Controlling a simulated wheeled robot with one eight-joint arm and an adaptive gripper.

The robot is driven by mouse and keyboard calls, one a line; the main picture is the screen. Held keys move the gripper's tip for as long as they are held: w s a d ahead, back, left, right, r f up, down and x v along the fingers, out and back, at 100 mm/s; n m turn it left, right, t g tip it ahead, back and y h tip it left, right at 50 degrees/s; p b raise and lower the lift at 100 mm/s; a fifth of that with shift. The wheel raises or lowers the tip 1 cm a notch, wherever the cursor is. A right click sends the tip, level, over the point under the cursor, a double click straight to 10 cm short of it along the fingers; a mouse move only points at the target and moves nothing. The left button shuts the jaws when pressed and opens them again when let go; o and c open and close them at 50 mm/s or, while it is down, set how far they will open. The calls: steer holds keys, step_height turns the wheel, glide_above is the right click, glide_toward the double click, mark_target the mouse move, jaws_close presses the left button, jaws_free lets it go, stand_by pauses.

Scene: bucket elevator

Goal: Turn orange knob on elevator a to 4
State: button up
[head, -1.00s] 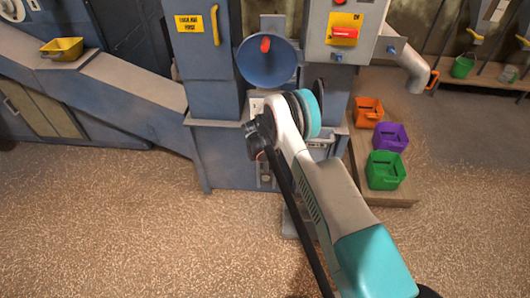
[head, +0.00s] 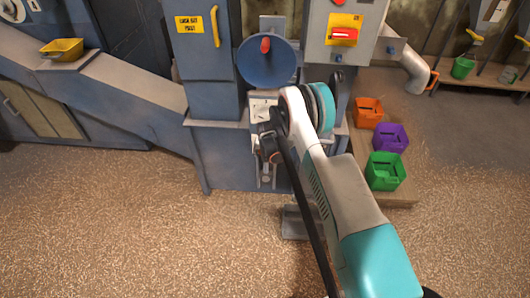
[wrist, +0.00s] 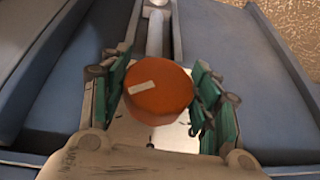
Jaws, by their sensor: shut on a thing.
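The orange knob (wrist: 160,98) fills the middle of the wrist view, with a short white mark on the left part of its face. My gripper (wrist: 163,105) is shut on it, with green-padded fingers at its left and right sides. In the head view my gripper (head: 269,146) is at the front of the elevator's grey-blue body (head: 225,160), below the blue funnel (head: 267,70). A pale plate (head: 258,108) shows just above my gripper there. I cannot read any numbers around the knob, and my gripper and arm hide most of it in the head view.
A grey box with a red switch (head: 344,34) is at the upper right. Orange (head: 368,112), purple (head: 391,137) and green (head: 385,172) bins stand on a low board to the right. A yellow scoop (head: 62,48) rests on the sloping chute. The floor in front is open.

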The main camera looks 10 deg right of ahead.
steer(key=o, duration=1)
steer(key=shift+o, duration=0.2)
steer(key=v, duration=1.2)
